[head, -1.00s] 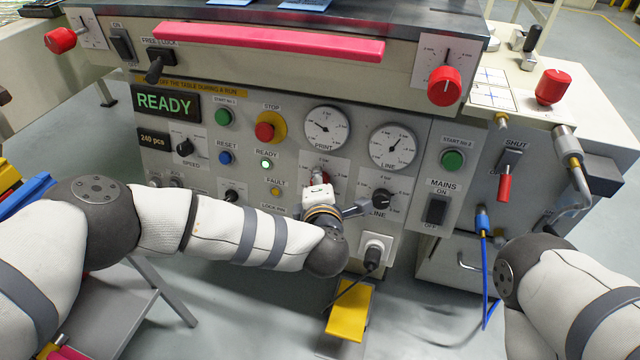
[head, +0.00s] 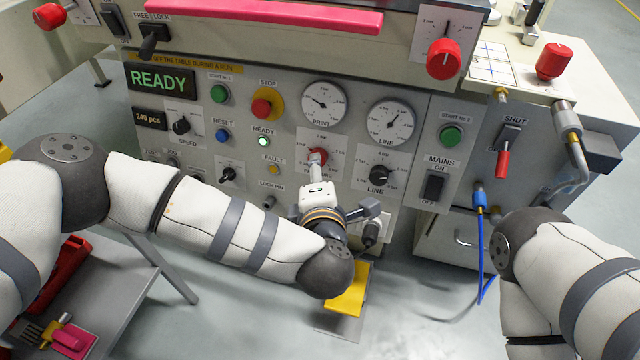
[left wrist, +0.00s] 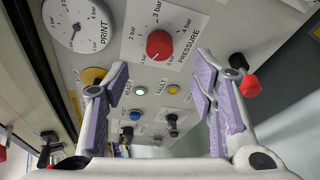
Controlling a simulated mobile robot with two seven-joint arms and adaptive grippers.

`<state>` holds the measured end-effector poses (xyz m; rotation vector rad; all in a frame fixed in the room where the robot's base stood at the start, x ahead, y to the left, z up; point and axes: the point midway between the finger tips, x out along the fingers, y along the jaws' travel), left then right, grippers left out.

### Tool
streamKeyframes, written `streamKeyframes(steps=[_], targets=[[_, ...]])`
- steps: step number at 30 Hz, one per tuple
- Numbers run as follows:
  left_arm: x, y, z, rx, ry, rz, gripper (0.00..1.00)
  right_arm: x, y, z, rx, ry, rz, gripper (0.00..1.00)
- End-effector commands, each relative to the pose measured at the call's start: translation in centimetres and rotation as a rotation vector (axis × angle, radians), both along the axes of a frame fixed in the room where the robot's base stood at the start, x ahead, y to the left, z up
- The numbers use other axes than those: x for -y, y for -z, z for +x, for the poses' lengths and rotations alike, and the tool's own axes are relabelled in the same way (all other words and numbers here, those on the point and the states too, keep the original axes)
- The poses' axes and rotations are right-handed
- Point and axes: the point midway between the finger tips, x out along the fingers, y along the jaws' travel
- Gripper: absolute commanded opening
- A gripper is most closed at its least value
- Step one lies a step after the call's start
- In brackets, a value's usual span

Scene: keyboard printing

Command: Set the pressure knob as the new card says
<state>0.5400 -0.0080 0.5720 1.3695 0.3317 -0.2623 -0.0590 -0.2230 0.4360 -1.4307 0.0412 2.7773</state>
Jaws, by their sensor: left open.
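The red pressure knob (left wrist: 160,44) sits on a white scale plate marked in bar and labelled PRESSURE in the left wrist view. It also shows in the head view (head: 318,155), partly covered by my gripper. My left gripper (left wrist: 161,88) is open and empty, its two purple-padded fingers spread wide. The knob shows between and beyond the fingertips, apart from both. In the head view my left gripper (head: 316,172) is just below and in front of the knob. No readable card with a pressure value shows.
The PRINT gauge (head: 324,102) and LINE gauge (head: 392,122) are above the knob. The black LINE knob (head: 380,175) is close on the right. The yellow-ringed STOP button (head: 262,108) is at upper left. A yellow pedal (head: 350,290) is on the floor below.

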Motion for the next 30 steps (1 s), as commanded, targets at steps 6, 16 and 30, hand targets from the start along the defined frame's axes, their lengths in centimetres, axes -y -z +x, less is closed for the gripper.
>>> streamKeyframes(steps=[6,16,30], targets=[[0.1,-1.4,-3.4,-0.001,0.001,0.000,0.52,0.0,0.0,0.0,0.000,0.000,0.000,0.40],[0.1,-1.6,-3.9,0.000,0.000,0.000,0.52,0.0,0.0,0.0,0.000,0.000,0.000,0.40],[0.1,-1.6,-3.8,0.000,0.000,0.000,0.52,0.0,0.0,0.0,0.000,0.000,0.000,0.40]])
